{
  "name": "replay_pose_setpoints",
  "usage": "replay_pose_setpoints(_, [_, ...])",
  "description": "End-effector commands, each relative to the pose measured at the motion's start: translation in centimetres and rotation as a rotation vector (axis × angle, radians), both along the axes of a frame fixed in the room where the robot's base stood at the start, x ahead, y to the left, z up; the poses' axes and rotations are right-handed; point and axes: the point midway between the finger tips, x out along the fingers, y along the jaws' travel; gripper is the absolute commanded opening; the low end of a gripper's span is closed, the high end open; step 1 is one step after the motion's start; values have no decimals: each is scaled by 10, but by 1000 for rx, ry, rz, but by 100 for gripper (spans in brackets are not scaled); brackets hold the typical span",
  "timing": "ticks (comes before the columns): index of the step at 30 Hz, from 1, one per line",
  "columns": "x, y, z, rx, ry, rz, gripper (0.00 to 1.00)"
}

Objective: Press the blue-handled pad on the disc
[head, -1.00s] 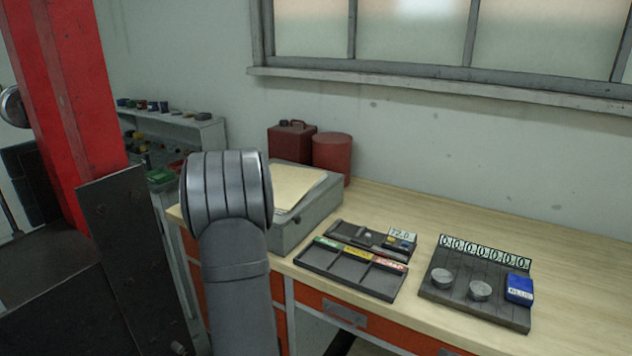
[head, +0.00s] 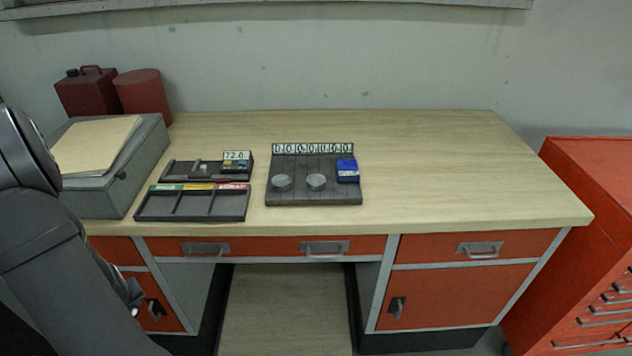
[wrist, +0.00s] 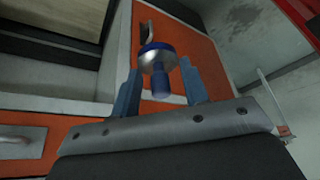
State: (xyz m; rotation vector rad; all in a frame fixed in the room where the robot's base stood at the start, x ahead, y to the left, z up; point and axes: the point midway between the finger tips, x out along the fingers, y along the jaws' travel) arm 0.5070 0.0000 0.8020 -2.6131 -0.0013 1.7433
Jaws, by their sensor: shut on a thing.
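In the wrist view my gripper (wrist: 161,84) is shut on the blue-handled pad (wrist: 157,58), a silvery round head with a blue rim and a blue handle between the fingers. It is held in the air in front of the desk's orange drawer fronts. In the head view two grey round discs, a left one (head: 281,182) and a right one (head: 317,181), sit on a dark slatted board (head: 300,199) on the desk. I cannot tell which disc is meant. My arm fills the left edge; my gripper is not clearly seen there.
A blue box (head: 348,170) and a row of zero counters (head: 313,148) are on the board. Left of it lie a divided tray (head: 192,218) and a grey case (head: 105,197). The wooden desktop (head: 440,170) is clear to the right. A red cabinet (head: 600,230) stands beyond it.

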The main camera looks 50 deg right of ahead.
Motion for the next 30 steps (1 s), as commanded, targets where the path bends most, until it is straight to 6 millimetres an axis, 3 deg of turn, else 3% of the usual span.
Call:
replay_pose_setpoints(13, [0, 0, 0, 0, 0, 0, 23])
replay_pose_setpoints(17, [8, 0, 8, 0, -3, 2, 23])
replay_pose_setpoints(20, [28, 0, 27, 0, -7, 10, 23])
replay_pose_setpoints(23, [55, 1, 58, 0, -12, 21, 23])
replay_pose_setpoints(30, [118, 1, 161, 0, -12, 45, 23])
